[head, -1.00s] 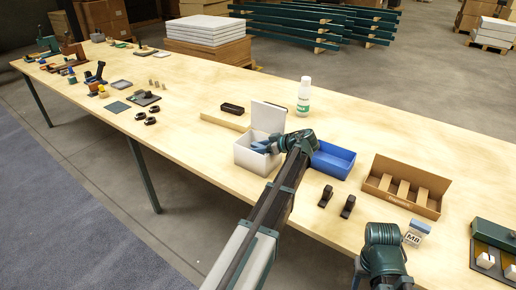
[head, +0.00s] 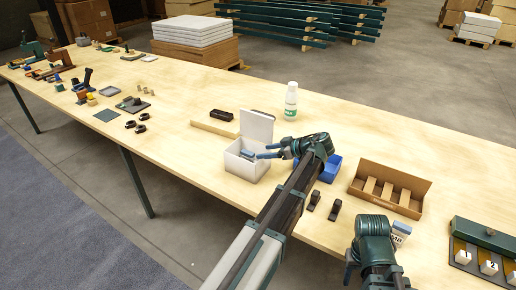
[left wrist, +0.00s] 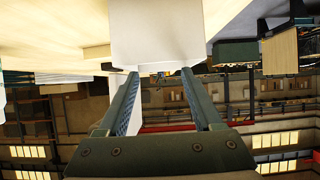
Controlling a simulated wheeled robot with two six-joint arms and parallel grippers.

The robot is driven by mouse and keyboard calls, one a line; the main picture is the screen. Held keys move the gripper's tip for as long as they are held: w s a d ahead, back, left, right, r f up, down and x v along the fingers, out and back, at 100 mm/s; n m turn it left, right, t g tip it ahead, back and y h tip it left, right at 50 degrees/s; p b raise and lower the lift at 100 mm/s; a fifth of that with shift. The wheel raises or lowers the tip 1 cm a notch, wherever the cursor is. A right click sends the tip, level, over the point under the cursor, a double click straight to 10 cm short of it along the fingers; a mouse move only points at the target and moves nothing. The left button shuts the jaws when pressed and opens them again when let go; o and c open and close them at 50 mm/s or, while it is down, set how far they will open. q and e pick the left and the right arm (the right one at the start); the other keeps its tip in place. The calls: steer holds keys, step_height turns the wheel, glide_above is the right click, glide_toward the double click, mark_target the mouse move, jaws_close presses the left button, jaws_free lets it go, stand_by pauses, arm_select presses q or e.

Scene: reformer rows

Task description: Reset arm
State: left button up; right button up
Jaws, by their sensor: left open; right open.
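My left gripper (head: 268,150) is open beside and just above the open white box (head: 240,168). Its two blue fingers point left toward the box. An upright white lid (head: 257,126) stands at the back of the box. A small blue-grey thing (head: 247,155) shows at the box opening. In the left wrist view the fingers (left wrist: 160,75) are spread with nothing between them, and a pale white panel (left wrist: 155,35) lies beyond the tips. My right arm's wrist is at the lower right of the head view. Only a small part of my right gripper (head: 350,266) shows; its fingertips are hidden.
A blue tray (head: 331,170) lies behind my left wrist. A cardboard tray with dividers (head: 390,187), two black clips (head: 324,203) and a white bottle (head: 291,100) stand nearby. A wood strip (head: 213,128) lies behind the box.

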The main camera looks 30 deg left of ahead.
arm_select(q)
steer(key=shift+v, duration=0.85)
steer(key=s+d+f+m+h+p, duration=0.1)
steer(key=s+d+m+h+p, duration=0.1)
steer(key=s+d+m, duration=0.5)
steer(key=s+d+f+m+h+p, duration=0.1)
steer(key=s+d+m+h+p, duration=0.2)
steer(key=s+d, duration=0.7)
steer(key=s+d+f+m+g+h+p, duration=0.1)
steer(key=s+d+f+m+h+p, duration=0.1)
steer(key=s+d+m+h, duration=0.4)
steer(key=s+d+m, duration=0.3)
steer(key=m, duration=0.2)
steer(key=shift+s+d+p, duration=0.3)
steer(key=shift+d+p, duration=0.05)
steer(key=shift+p, duration=0.05)
